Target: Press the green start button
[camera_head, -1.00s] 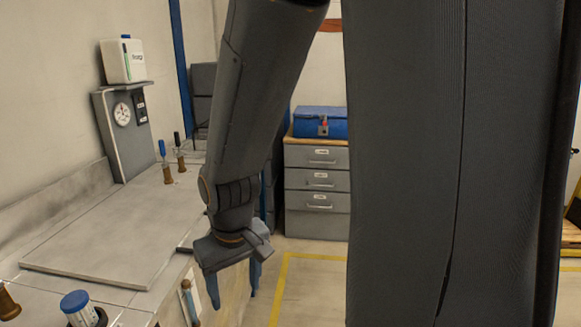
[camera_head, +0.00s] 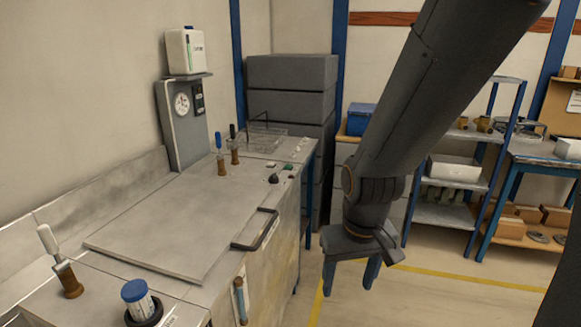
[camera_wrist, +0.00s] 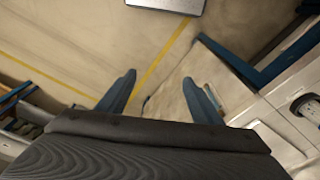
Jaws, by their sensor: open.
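A small green button (camera_head: 288,167) shows at the far right corner of the metal test bench (camera_head: 165,225), close to a dark round knob (camera_head: 273,178). It is too small to make out a label. My gripper (camera_head: 350,278) hangs beside the bench to the right and nearer, pointing down and clear of the bench top. Its two blue fingers are apart and empty. In the wrist view the open fingers (camera_wrist: 160,80) point over the floor, and I cannot make out the green button there.
A black handle (camera_head: 256,230) sticks out at the bench's front edge. Clamps with blue and dark handles (camera_head: 220,150), a dial gauge panel (camera_head: 182,115) and a clear tray (camera_head: 262,138) stand on the bench. Shelves (camera_head: 450,185) stand at the right. Floor between is open.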

